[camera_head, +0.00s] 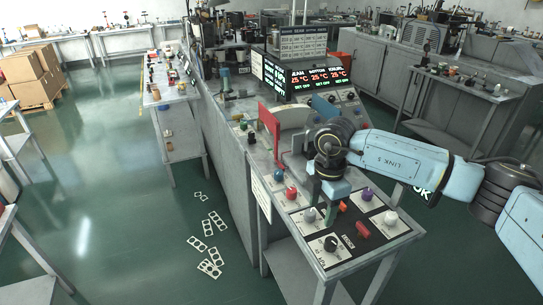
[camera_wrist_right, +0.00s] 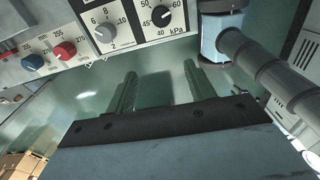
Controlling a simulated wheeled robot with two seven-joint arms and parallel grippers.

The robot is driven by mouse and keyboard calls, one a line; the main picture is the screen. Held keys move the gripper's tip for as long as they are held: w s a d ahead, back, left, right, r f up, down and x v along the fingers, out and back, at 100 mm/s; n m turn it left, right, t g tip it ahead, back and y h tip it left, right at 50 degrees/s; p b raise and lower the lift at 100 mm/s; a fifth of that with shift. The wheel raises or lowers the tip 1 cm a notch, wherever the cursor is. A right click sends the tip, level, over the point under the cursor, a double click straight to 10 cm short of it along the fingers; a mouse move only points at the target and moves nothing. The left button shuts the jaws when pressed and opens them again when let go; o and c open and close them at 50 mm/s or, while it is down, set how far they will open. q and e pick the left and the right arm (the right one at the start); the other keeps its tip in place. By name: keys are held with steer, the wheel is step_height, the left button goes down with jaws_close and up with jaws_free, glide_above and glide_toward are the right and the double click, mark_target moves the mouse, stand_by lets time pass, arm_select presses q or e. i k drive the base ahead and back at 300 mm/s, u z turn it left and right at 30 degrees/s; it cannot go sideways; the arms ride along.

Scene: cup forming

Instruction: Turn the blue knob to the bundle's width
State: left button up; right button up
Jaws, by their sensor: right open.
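The blue knob (camera_head: 279,176) sits at the back left of the bench's control panel, beside the red knob (camera_head: 291,192). In the right wrist view the blue knob (camera_wrist_right: 32,59) shows at the left, by a printed scale, with the red knob (camera_wrist_right: 65,50) to its right. My right gripper (camera_head: 323,200) is over the panel, right of the blue knob and apart from it. Its two green fingers are spread and empty in the right wrist view (camera_wrist_right: 158,82). A cream curved piece (camera_head: 293,117) stands by a red plate; I cannot tell whether it is the bundle. My left gripper is out of view.
A grey knob (camera_head: 310,215), a black knob (camera_head: 331,243), a purple knob (camera_head: 367,193) and a white knob (camera_head: 391,217) stand close around the gripper. The upright red plate (camera_head: 269,127) rises behind the blue knob. Flat blanks (camera_head: 209,268) lie on the floor.

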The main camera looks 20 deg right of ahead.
mark_target(278, 174)
steer(key=i, duration=1.05)
